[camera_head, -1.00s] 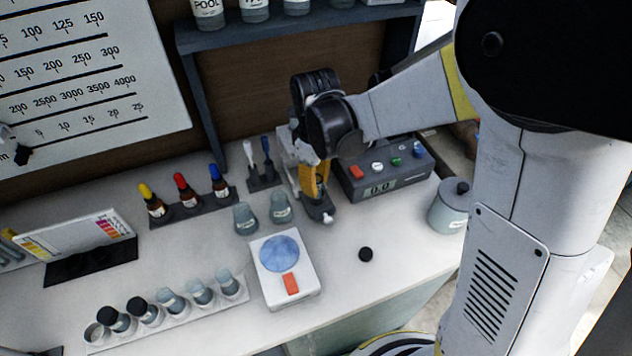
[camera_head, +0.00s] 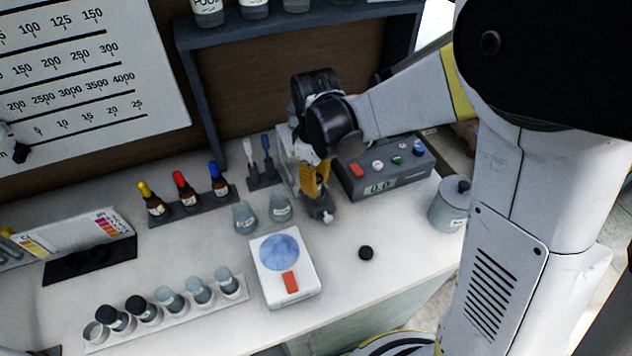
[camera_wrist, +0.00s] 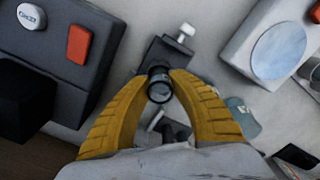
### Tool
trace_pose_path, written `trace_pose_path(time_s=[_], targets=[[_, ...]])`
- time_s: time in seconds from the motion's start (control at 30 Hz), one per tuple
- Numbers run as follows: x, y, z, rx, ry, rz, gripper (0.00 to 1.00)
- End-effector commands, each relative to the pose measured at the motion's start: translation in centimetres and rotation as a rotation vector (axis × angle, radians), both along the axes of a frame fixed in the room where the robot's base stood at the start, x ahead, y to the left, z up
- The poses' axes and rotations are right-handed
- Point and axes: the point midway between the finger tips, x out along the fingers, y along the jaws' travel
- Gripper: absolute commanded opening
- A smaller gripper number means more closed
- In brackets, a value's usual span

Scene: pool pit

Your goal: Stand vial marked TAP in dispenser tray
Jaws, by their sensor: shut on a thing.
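My gripper (camera_wrist: 159,88) is shut on a small round vial (camera_wrist: 159,78), seen from above with a dark rim; its marking cannot be read. The vial is right above or at a dark grey block (camera_wrist: 163,55) with a white knob (camera_wrist: 184,33), seemingly the dispenser tray; I cannot tell whether it touches it. In the head view, my gripper (camera_head: 318,192) points down in front of the pale dispenser body (camera_head: 287,147). The knob (camera_head: 328,216) shows just below the fingers, which hide the vial.
A grey meter (camera_head: 385,168) stands right of the gripper. Two vials (camera_head: 245,217) (camera_head: 280,207) stand to its left, behind a white scale (camera_head: 286,290). A rack (camera_head: 175,322) holds several vials.

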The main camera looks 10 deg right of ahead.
Motion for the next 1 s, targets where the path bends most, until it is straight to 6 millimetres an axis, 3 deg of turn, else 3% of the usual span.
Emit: trace_pose_path(time_s=[0.27,0.3,0.33,0.37,0.73,1.0], targets=[[0.0,0.0,-0.4,0.0,0.0,0.0,0.01],[0.0,0.0,-0.3,0.0,0.0,0.0,0.37],[0.0,0.0,-0.3,0.0,0.0,0.0,0.46],[0.0,0.0,-0.3,0.0,0.0,0.0,0.49],[0.0,0.0,-0.1,0.0,0.0,0.0,0.49],[0.0,0.0,2.0,0.0,0.0,0.0,0.49]])
